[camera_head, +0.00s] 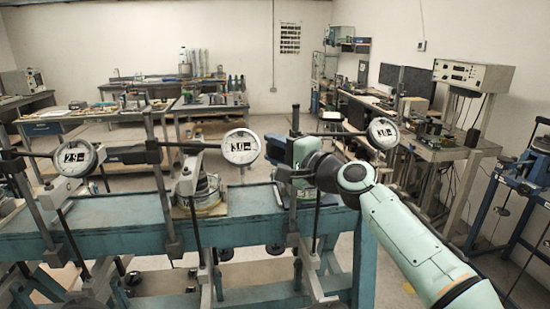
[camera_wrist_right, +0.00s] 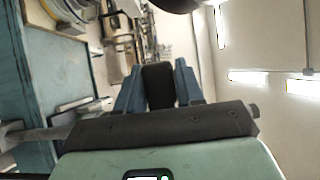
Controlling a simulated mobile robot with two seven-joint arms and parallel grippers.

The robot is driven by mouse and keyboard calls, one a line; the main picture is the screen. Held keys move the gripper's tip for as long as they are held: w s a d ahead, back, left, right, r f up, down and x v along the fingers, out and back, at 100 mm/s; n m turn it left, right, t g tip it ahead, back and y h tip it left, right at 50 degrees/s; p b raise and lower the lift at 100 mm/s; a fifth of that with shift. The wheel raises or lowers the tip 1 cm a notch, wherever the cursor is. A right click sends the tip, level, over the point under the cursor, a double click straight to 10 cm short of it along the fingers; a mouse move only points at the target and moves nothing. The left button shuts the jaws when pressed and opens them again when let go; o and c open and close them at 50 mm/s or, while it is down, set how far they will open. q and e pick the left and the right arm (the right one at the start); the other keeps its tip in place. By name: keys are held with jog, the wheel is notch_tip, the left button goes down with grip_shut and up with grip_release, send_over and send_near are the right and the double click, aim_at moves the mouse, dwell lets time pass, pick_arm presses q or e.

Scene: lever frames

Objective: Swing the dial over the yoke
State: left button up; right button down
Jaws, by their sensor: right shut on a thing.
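Three round white dials stand along the teal bench: left dial (camera_head: 75,158), middle dial (camera_head: 241,147) and right dial (camera_head: 383,134). Each sits at the end of a thin dark horizontal rod clamped to an upright post. A light grey yoke-like bracket (camera_head: 187,178) stands left of the middle dial. Another grey bracket (camera_head: 64,190) stands below the left dial. My right gripper (camera_head: 287,149) is at the right-hand frame, left of the right dial; my arm hides part of this frame. In the wrist view its blue fingers (camera_wrist_right: 158,84) are shut on a black piece (camera_wrist_right: 158,88). My left gripper is out of view.
The teal bench (camera_head: 130,222) carries the frames, with rods and weights hanging below. A grey instrument box (camera_head: 472,75) stands on a side table at right. A blue stand (camera_head: 525,190) is at the far right. Workbenches line the back; floor between is open.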

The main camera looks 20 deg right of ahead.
jog(key=shift+s+d+f+n+g+y+b, duration=0.15)
jog(key=shift+n+g+y+b, duration=0.15)
jog(key=shift+n+y, duration=0.35)
jog(key=shift+s+n+y, duration=0.1)
jog(key=shift+n+y, duration=0.15)
jog(key=shift+y, duration=0.3)
jog(key=shift+s+r+n+g+y+p, duration=0.2)
jog(key=shift+n+g+y, duration=0.2)
jog(key=shift+y, duration=0.2)
jog(key=shift+s+r+n+g+y+p, duration=0.15)
jog(key=shift+n+g+y, duration=0.25)
jog(key=shift+y, duration=0.2)
jog(key=n+g+y+p, duration=0.1)
jog(key=n+g+y, duration=0.1)
jog(key=shift+s+d+y+p, duration=0.15)
jog(key=shift+s+y+p, duration=0.15)
jog(key=shift+s+p, duration=0.1)
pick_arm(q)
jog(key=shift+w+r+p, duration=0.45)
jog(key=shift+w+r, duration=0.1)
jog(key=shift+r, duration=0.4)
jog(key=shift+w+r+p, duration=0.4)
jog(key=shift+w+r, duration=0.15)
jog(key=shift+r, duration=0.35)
pick_arm(e)
jog(key=shift+s+f+n+g+y, duration=0.1)
jog(key=shift+s+n+g+y, duration=0.25)
jog(key=shift+n+g+y, duration=0.65)
jog(key=c, duration=0.8)
grip_release()
